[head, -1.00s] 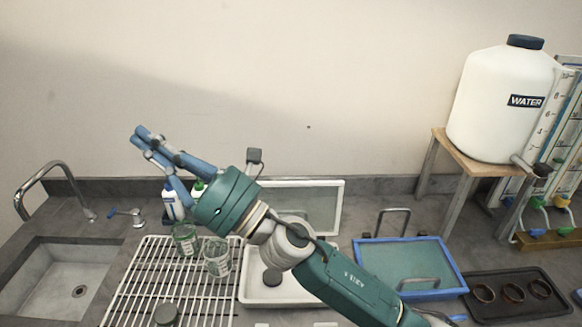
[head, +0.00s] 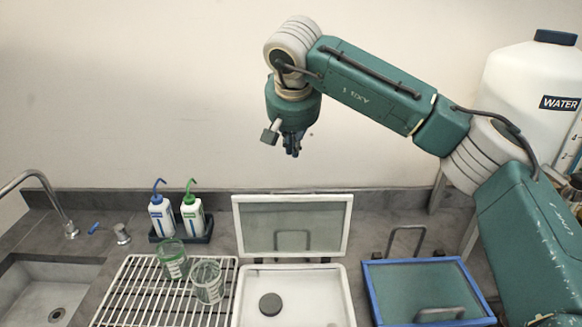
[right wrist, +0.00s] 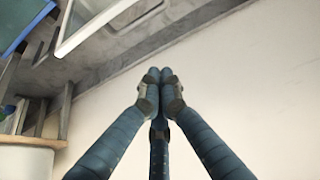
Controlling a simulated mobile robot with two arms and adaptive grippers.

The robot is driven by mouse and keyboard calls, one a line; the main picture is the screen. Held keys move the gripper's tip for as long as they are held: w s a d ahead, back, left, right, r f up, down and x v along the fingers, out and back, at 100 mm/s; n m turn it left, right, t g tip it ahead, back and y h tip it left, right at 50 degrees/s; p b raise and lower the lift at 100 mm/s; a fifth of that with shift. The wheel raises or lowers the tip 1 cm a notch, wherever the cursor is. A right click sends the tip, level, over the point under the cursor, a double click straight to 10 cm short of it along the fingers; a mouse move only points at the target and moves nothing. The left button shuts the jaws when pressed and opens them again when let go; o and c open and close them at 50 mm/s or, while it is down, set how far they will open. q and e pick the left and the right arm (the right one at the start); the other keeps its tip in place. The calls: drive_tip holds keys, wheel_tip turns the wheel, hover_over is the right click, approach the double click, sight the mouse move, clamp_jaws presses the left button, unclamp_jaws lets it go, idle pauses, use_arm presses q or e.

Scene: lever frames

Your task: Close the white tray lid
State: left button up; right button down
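The white tray (head: 323,300) sits on the counter with a dark round piece (head: 270,304) inside it. Its white-framed lid (head: 292,196) with a glassy panel stands raised, nearly upright, at the tray's back edge. My right gripper (head: 293,152) hangs fingers down above the lid, in front of the wall and apart from the lid. In the right wrist view its fingertips (right wrist: 160,76) come together with nothing visible between them. Part of the lid's white frame (right wrist: 95,27) shows at the upper left of that view. My left gripper is not in view.
A blue-framed tray (head: 425,263) with a lid stands right of the white tray. A wire rack (head: 150,297) with two glass beakers lies left. Two wash bottles (head: 162,217) stand behind the rack. A sink is far left; a water tank (head: 520,100) is at right.

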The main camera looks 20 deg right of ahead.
wheel_tip(320, 180, down, 9)
drive_tip(key=p, duration=0.5)
drive_tip(key=shift+w+p, duration=0.3)
drive_tip(key=shift+w, duration=0.05)
drive_tip(key=shift+f, duration=0.15)
